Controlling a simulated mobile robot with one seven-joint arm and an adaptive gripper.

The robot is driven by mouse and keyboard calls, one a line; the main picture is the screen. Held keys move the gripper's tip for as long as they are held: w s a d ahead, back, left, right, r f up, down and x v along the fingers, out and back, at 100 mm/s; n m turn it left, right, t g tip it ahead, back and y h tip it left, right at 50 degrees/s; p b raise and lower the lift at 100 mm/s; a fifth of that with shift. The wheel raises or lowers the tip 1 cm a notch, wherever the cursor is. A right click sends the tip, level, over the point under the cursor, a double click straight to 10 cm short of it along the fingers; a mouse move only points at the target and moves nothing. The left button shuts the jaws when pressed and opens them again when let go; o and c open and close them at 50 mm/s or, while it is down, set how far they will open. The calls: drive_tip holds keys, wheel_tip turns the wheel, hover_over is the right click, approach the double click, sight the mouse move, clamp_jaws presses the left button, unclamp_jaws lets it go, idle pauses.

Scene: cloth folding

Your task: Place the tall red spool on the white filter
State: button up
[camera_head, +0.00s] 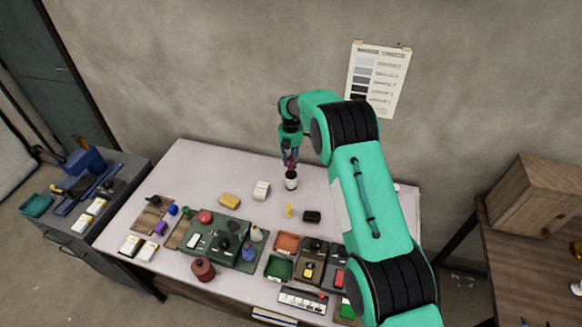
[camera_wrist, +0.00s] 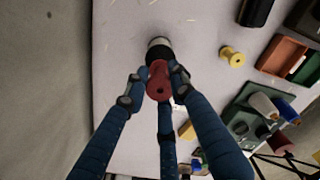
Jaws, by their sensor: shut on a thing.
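My gripper (camera_head: 290,160) is shut on the red spool (camera_head: 291,168), over the back middle of the table. In the wrist view the red spool (camera_wrist: 158,82) sits between the fingertips of my gripper (camera_wrist: 154,77). A small black-and-white cylinder (camera_head: 291,181) stands upright directly below the spool; it also shows in the wrist view (camera_wrist: 159,48), partly hidden by the spool. I cannot tell whether the spool touches it. A white block-like piece (camera_head: 261,190) lies to the left. I cannot tell which of these two is the white filter.
A yellow spool (camera_head: 289,211) and a black piece (camera_head: 312,216) stand in front of the cylinder. A yellow block (camera_head: 229,201) lies left. A green board (camera_head: 221,247) with several small items and coloured trays (camera_head: 287,243) fill the front. The table's back (camera_head: 220,165) is clear.

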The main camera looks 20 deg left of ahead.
sight(291, 167)
drive_tip(key=shift+f, duration=1.75)
drive_tip(key=shift+f, duration=0.1)
drive_tip(key=o, duration=1)
wheel_tip(291, 167, up, 12)
drive_tip(key=shift+r, duration=0.1)
